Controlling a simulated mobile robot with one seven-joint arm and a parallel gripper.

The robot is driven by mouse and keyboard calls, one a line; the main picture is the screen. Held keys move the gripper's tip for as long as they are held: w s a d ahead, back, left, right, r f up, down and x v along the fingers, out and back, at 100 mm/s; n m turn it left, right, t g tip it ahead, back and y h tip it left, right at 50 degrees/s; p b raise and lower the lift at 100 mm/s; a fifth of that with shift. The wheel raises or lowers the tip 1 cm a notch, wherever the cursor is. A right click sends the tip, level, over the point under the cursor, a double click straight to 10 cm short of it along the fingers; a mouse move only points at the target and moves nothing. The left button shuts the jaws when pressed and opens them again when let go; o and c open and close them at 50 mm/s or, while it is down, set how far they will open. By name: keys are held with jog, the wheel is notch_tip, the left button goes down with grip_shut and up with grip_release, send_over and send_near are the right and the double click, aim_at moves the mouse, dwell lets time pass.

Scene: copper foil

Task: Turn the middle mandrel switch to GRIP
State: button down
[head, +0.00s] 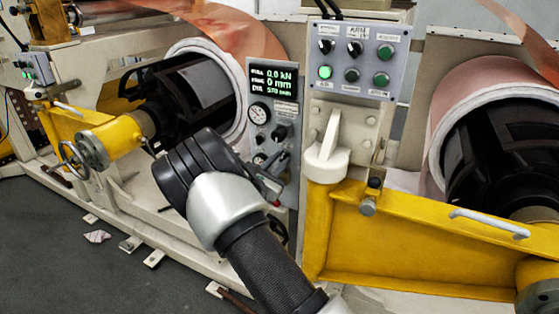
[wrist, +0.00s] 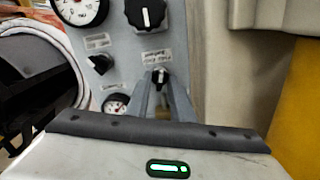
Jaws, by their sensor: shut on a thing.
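A grey control panel (head: 288,178) stands between the left roll and the white-topped post. In the wrist view, a small black switch knob (wrist: 160,76) with a pale pointer mark sits low on this panel, under a white label too blurred to read. Its pointer looks about upright. My gripper (wrist: 165,92) has its fingers closed around this knob. In the head view my gripper (head: 274,178) reaches the panel's lower part, and my wrist hides some of it; the switch itself is hard to make out there.
The panel also carries a display (head: 273,83), a round gauge (head: 259,113), a large black knob (wrist: 147,14) and a smaller knob (wrist: 98,63). A box of buttons (head: 356,60) stands to the right. A yellow arm (head: 420,240) and copper rolls flank the panel.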

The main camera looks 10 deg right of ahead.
jog(key=n+p, duration=0.2)
jog(key=n, duration=0.3)
jog(key=shift+r, duration=0.1)
jog(key=shift+n+p, duration=0.95)
jog(key=shift+n, duration=1.15)
jog(key=c, duration=1.9)
grip_release()
jog(key=shift+a, duration=0.1)
jog(key=v, duration=1.7)
jog(key=shift+s, duration=0.2)
jog(key=shift+a, duration=0.1)
